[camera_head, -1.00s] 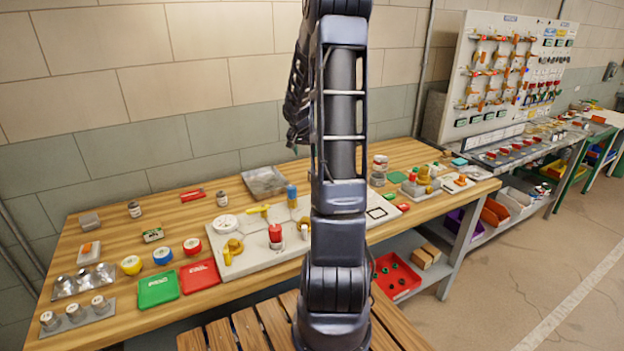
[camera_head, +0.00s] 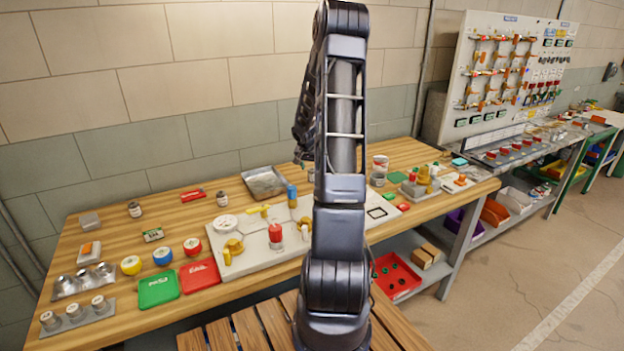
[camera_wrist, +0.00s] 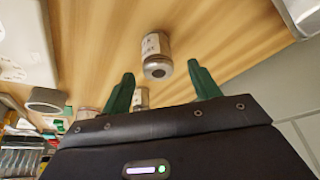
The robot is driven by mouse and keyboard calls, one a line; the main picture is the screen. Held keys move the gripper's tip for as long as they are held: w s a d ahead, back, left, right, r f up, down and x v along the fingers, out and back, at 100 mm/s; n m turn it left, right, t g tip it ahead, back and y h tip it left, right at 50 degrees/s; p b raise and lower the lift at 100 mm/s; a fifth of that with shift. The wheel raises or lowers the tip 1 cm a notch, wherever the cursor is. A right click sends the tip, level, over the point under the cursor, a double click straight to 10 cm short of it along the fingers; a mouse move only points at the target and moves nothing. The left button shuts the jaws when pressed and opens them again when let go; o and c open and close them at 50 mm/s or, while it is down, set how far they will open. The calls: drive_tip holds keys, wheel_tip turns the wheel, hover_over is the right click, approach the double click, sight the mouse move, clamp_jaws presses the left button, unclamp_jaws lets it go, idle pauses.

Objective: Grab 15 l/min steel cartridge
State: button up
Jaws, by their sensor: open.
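In the wrist view, a small steel cylinder (camera_wrist: 155,54) with a white label and a dark hole in its near end stands on the wooden bench, just beyond my fingertips. Its label is too small to read, so I cannot tell its flow rate. A second labelled cylinder (camera_wrist: 141,98) shows between my fingers, partly hidden by the gripper body. My gripper (camera_wrist: 162,69) is open and empty, with green fingers spread on either side. My arm hides part of the bench.
A light valve board (camera_head: 262,262) lies mid-bench, with a grey tray (camera_head: 265,182) behind it. Green (camera_head: 158,289) and red (camera_head: 199,275) trays and a steel cartridge rack (camera_head: 78,318) are at left. The wall is close behind. Bare wood shows around the back cylinders.

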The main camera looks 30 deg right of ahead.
drive_tip(key=shift+x, duration=2.4)
drive_tip(key=shift+s, duration=0.15)
drive_tip(key=c, duration=1.2)
